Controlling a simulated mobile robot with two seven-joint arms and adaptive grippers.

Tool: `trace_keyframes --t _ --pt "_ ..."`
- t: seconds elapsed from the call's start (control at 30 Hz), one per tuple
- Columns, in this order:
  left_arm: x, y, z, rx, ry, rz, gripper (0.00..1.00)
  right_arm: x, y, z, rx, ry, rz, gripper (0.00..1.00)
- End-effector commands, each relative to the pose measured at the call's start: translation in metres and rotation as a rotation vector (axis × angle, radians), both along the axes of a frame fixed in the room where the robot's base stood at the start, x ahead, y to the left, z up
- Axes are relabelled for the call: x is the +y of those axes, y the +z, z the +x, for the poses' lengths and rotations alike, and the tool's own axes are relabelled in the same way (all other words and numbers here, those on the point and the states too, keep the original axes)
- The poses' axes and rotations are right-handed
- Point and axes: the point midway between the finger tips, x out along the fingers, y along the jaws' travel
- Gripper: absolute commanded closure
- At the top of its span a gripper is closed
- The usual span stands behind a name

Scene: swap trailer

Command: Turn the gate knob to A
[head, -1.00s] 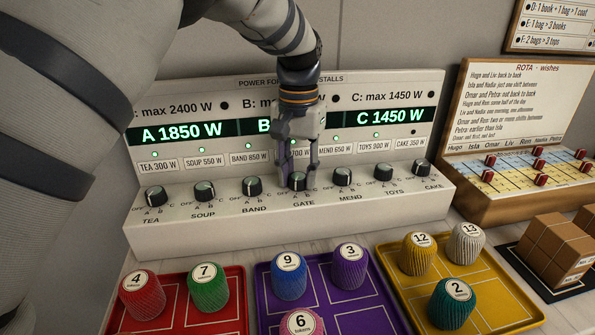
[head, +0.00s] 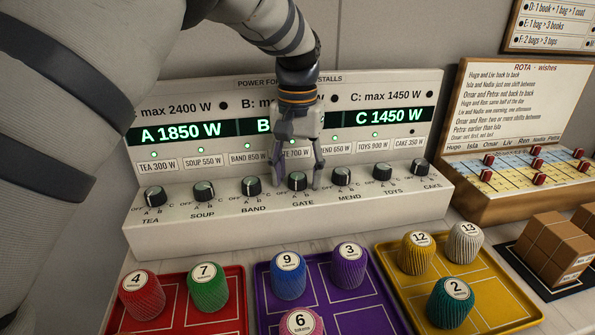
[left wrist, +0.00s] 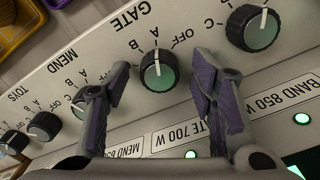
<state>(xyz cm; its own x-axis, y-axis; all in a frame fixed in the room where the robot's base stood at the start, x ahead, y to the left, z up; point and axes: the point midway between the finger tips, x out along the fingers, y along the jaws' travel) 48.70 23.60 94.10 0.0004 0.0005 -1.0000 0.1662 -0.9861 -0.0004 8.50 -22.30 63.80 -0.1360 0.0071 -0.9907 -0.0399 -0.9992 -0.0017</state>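The gate knob (head: 297,181) is a round black knob with a green-lit face and a white pointer line. It is on the sloped front of the white power panel (head: 200,232), above the GATE label. In the left wrist view the knob (left wrist: 158,71) sits between my fingers, and its pointer lines up with the letter A. My left gripper (head: 297,187) is open, one finger on each side of the knob with a gap; its fingers (left wrist: 160,82) also show spread in the wrist view. My right gripper is not in view.
The band knob (head: 251,187) and mend knob (head: 342,177) stand close on either side. The panel display (head: 180,132) reads A 1850 W and C 1450 W; the B reading is mostly hidden by my gripper.

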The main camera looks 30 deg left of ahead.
Motion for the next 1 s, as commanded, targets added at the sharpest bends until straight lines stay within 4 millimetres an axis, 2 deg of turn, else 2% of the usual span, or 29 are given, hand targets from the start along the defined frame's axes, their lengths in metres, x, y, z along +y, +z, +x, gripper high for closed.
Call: trace_keyframes --t 0.17,0.27,0.6,0.7,0.83,1.0 --pt "0.000 0.000 0.000 0.000 0.000 0.000 0.49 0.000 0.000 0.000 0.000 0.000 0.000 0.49" --pt "0.000 0.009 0.001 -0.001 0.000 -0.001 0.49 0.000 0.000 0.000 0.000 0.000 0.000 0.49" --pt "0.000 0.094 0.000 -0.004 -0.001 0.000 0.49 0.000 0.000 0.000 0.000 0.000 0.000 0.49" --pt "0.000 0.110 0.001 -0.002 -0.001 -0.001 0.49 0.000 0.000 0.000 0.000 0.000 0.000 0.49" --pt "0.000 0.119 0.000 0.000 0.000 0.000 0.49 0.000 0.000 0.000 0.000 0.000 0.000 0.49" --pt "0.000 0.120 0.000 0.000 0.000 0.000 0.49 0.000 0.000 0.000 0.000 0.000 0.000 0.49"
